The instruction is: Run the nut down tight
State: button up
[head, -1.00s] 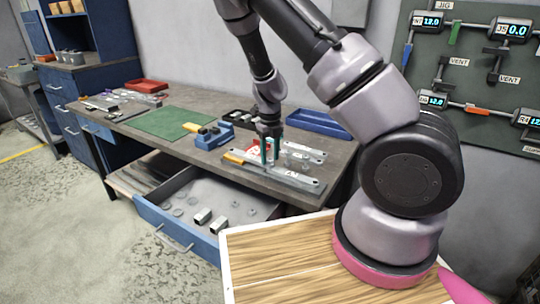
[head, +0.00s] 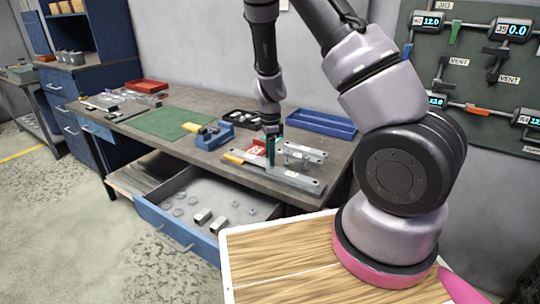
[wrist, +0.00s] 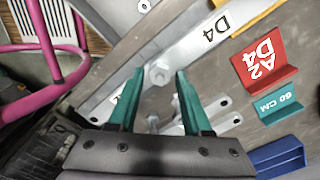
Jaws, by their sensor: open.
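My gripper (wrist: 160,82) has two green fingers that stand apart over the bracket assembly on the bench. It also shows in the head view (head: 270,150), pointing down. In the wrist view a small metal hex nut (wrist: 158,76) lies between the fingertips, and I cannot tell whether either finger touches it. A long galvanized bracket (wrist: 190,45) marked D4 runs diagonally past the fingertips. Another bracket (head: 306,153) lies beside it in the head view. A further small metal fastener (wrist: 154,120) sits between the fingers, closer to the palm. How far the nut is threaded cannot be seen.
A red sign (wrist: 267,67) marked A2 D4 and a teal block (wrist: 279,114) marked 60 CM stand close to my fingers. A blue tray (head: 320,122) lies at the back. An open drawer (head: 165,220) with washers and metal pieces juts out below the bench front.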

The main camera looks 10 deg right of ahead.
jog(key=n, duration=0.9)
grip_shut()
